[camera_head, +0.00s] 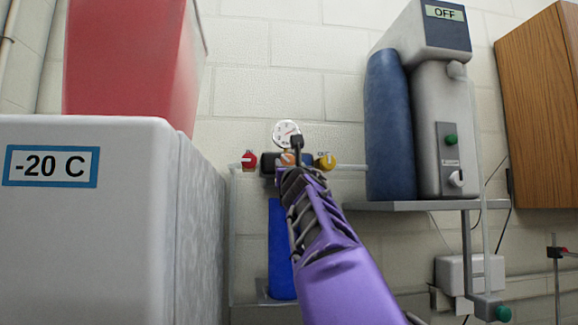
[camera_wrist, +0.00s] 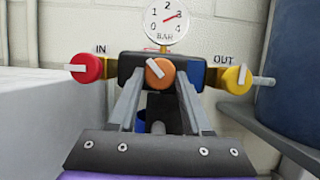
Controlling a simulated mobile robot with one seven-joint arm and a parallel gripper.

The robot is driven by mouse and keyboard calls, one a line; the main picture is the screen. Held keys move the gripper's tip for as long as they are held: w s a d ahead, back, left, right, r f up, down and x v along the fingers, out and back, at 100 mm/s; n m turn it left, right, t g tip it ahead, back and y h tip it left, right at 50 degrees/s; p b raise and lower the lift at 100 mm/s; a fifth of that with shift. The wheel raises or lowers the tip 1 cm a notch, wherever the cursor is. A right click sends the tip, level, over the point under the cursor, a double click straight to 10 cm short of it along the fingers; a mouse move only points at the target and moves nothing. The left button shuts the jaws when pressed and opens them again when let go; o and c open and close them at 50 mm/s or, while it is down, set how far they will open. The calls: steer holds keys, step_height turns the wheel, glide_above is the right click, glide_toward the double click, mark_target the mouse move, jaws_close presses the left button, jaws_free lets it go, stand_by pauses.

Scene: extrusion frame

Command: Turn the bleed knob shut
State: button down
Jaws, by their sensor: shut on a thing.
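The orange knob (camera_wrist: 160,73) sits in the middle of a dark valve block, under the gauge. Its white pointer leans to the upper left. It carries no readable label, but it appears to be the bleed knob. The two fingers of my gripper (camera_wrist: 160,79) reach up on its left and right sides and are shut on it. In the head view, my gripper (camera_head: 291,163) largely covers the orange knob (camera_head: 288,157). The round gauge (camera_wrist: 166,20), marked BAR, has a red needle pointing near 3.
A red knob (camera_wrist: 86,68), marked IN, is left of the block. A yellow knob (camera_wrist: 235,79), marked OUT, is right. A blue cylinder (camera_head: 282,250) hangs below. A -20 C freezer (camera_head: 90,240) stands left, and a shelf (camera_head: 420,205) with a water unit is right.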

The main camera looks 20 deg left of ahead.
steer(key=shift+m, duration=0.3)
steer(key=shift+a+m+t+h+b, duration=0.1)
steer(key=shift+m+t+h+b, duration=0.2)
steer(key=shift+m+h+b, duration=0.45)
steer(key=m+h, duration=0.1)
steer(key=m, duration=0.2)
steer(key=shift+s+a, duration=0.1)
steer(key=m+h, duration=0.2)
steer(key=m, duration=0.1)
steer(key=m+h+p, duration=0.1)
steer(key=m, duration=0.3)
steer(key=shift+s+a+r+h, duration=0.1)
steer(key=shift+a+r+h, duration=0.1)
steer(key=shift+h, duration=0.15)
steer(key=shift+m, duration=0.45)
steer(key=shift+c, duration=1.8)
jaws_free()
steer(key=shift+d+f, duration=0.1)
steer(key=shift+f, duration=0.05)
